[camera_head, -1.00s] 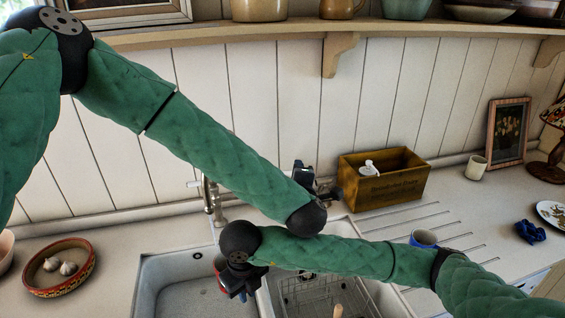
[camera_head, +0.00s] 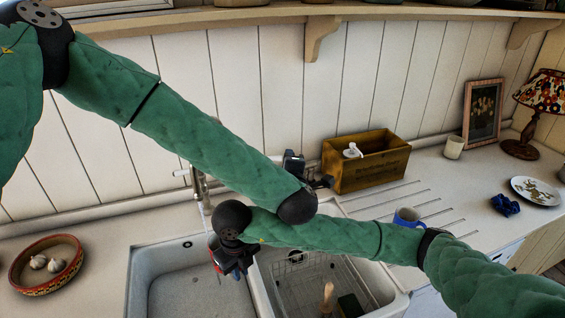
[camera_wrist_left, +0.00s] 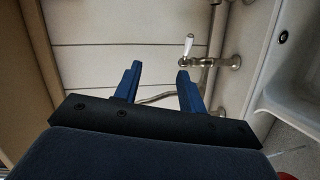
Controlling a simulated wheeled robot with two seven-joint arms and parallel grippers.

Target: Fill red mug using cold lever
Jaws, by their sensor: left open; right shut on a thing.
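The tap (camera_head: 199,186) stands at the back of the sink, with a pale lever (camera_head: 181,172) on its left side. In the left wrist view a white-handled lever (camera_wrist_left: 188,45) shows on the tap's pipework. My left gripper (camera_wrist_left: 157,76) is open and empty there, with the lever ahead and slightly right of its fingers. My right gripper (camera_head: 230,262) is shut on the red mug (camera_head: 215,262) over the sink. Only a small strip of the mug shows; its inside is hidden.
The double sink has an empty left basin (camera_head: 165,272) and a right basin with a rack (camera_head: 297,290) and brush. A wooden box (camera_head: 375,172), blue mug (camera_head: 407,217) and blue cloth (camera_head: 505,205) are at right. A garlic bowl (camera_head: 73,268) is at left.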

